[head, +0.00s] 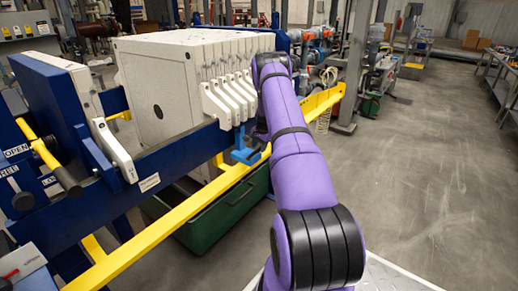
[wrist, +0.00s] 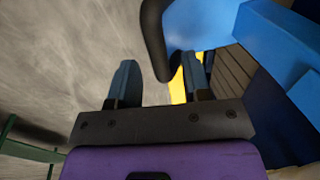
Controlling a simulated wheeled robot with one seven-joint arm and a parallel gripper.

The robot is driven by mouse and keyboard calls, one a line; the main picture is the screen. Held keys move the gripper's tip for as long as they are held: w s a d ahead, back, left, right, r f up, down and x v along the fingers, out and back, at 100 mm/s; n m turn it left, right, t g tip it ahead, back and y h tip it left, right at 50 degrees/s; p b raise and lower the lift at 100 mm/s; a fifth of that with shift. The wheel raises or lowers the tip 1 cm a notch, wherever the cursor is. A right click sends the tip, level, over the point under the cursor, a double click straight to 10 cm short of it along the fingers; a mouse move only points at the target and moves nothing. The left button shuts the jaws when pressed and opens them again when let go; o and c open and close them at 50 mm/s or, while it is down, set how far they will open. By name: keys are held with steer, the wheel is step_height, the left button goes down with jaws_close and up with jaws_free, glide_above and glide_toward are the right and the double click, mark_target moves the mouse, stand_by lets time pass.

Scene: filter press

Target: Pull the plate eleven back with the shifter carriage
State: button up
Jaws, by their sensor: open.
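The white filter plates (head: 205,52) stand upright in a pack in the head view, with handles in a row along the near side. I cannot tell which one is plate eleven. The bright blue shifter carriage (head: 245,152) sits low beside the handles, partly behind my arm. In the wrist view the blue carriage (wrist: 200,22) fills the upper right, with a dark curved handle (wrist: 155,40) hanging from it. My gripper (wrist: 158,72) is open, and the handle's lower end shows between and beyond its fingers. My arm hides the gripper in the head view.
A yellow rail (head: 190,208) runs along the press below the dark blue side beam (head: 180,153). A green bin (head: 222,215) stands under the press. A separate white plate (head: 112,150) stands at the left. The grey floor at the right is clear.

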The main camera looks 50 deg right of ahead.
step_height(320, 180, up, 10)
steer(key=s, duration=0.1)
steer(key=shift+s+f, duration=0.15)
steer(key=shift+s, duration=0.25)
